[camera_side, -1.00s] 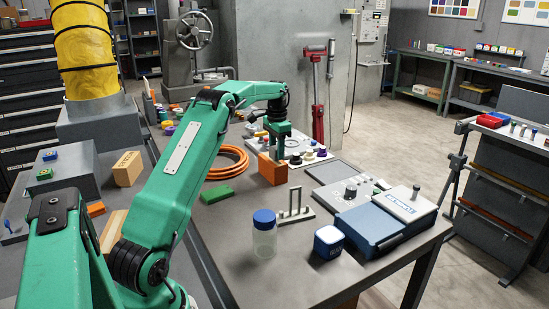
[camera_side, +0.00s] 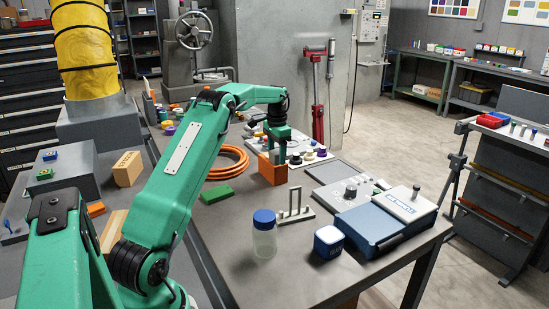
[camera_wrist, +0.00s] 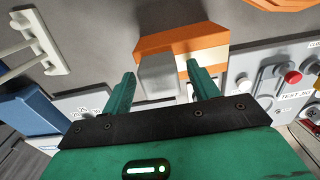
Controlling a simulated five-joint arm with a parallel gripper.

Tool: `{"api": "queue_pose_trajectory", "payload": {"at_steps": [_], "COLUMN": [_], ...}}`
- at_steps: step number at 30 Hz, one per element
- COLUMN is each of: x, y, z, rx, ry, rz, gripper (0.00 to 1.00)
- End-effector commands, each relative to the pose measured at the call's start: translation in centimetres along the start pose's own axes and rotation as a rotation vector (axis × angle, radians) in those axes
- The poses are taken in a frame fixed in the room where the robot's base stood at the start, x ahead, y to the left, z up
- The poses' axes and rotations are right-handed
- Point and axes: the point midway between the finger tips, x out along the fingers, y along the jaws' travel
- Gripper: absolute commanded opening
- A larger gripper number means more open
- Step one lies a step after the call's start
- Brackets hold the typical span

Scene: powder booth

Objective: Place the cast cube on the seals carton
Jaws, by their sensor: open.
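A small grey cube (camera_wrist: 157,75), which looks like the cast cube, sits between my fingers in the wrist view, against an orange block (camera_wrist: 190,45). In the side view the orange block (camera_side: 272,173) stands on the bench, with my gripper (camera_side: 274,155) over its top. A small grey patch between the fingers there may be the cube. Whether it rests on the block or beside it, I cannot tell. My gripper (camera_wrist: 163,88) is open, with fingers either side of the cube. A tan carton (camera_side: 127,169) with dark lettering stands at left; its wording is unreadable.
Near the orange block are a green block (camera_side: 217,194), an orange hose coil (camera_side: 228,163) and a pale upright rack (camera_side: 294,207). A blue-lidded jar (camera_side: 264,238) and a blue-white cube (camera_side: 329,242) stand in front. A blue case (camera_side: 375,228) is at right.

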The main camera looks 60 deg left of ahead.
Motion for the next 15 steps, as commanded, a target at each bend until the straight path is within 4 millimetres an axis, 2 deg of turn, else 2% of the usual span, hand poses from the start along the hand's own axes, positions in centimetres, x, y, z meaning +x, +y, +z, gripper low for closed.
{"api": "queue_pose_trajectory", "payload": {"at_steps": [8, 15], "x": [-1.1, -4.2], "y": [0.0, 0.0], "z": [0.0, -0.1], "rx": [0.000, 0.000], "ry": [0.002, 0.003], "rz": [-0.001, -0.002], "gripper": [0.60, 0.60]}}
